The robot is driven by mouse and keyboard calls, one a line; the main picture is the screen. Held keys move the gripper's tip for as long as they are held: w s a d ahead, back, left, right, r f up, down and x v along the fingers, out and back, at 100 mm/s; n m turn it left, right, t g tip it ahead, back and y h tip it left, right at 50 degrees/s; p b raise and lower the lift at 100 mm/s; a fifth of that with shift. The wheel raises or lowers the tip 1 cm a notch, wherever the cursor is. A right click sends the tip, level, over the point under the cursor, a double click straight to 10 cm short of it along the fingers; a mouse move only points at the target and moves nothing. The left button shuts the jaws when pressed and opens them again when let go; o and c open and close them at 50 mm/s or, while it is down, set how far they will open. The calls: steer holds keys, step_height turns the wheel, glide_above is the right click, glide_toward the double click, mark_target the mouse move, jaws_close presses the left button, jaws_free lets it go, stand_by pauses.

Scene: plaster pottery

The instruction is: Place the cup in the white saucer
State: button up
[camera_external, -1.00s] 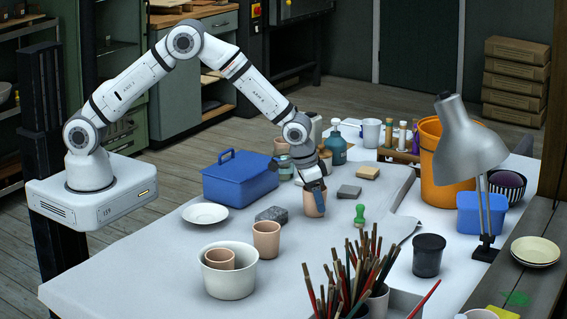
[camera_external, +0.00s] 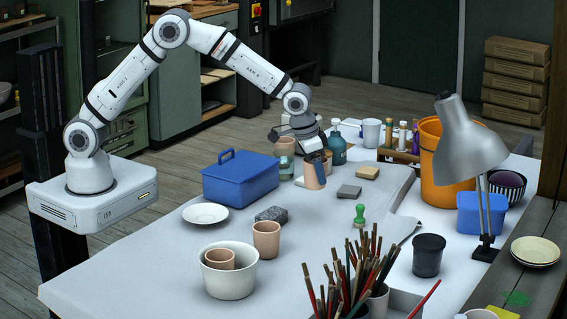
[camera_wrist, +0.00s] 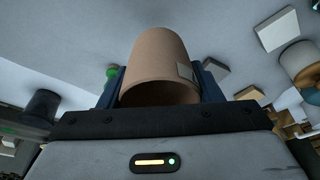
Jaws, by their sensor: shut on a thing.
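My gripper (camera_external: 313,168) is shut on a tan clay cup (camera_external: 310,178) and holds it tilted above the table, behind the green-handled stamp. In the wrist view the cup (camera_wrist: 161,62) fills the space between the blue fingers, its open rim toward the camera. The white saucer (camera_external: 205,214) lies empty on the table to the left, in front of the blue toolbox. Other tan cups stand about: one (camera_external: 266,240) upright on the table, one (camera_external: 221,258) inside a white pot (camera_external: 230,278), and one (camera_external: 285,148) at the back beside my wrist.
A blue toolbox (camera_external: 240,182) and a dark grey block (camera_external: 271,215) stand near the saucer. Brushes (camera_external: 352,280), a green stamp (camera_external: 359,214) and a lamp (camera_external: 470,150) are in front and at right. The table's front left is clear.

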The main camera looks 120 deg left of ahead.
steer(key=shift+r, duration=0.9)
steer(key=shift+s+d+r, duration=0.1)
steer(key=shift+d, duration=0.1)
steer(key=s+d+r+n+g+y+b, duration=0.1)
steer(key=s+d+n+g+b, duration=0.1)
steer(key=s+d+n, duration=0.85)
steer(key=n+g+h, duration=0.1)
steer(key=n+g, duration=0.2)
steer(key=n, duration=0.6)
glide_above(204, 216)
steer(key=w+d, duration=0.1)
step_height(204, 216, down, 5)
steer(key=shift+w+f+b, duration=0.15)
steer(key=shift+f+b, duration=0.2)
steer(key=shift+f, duration=1.85)
steer(key=shift+f+b, duration=0.45)
steer(key=shift+b, duration=0.25)
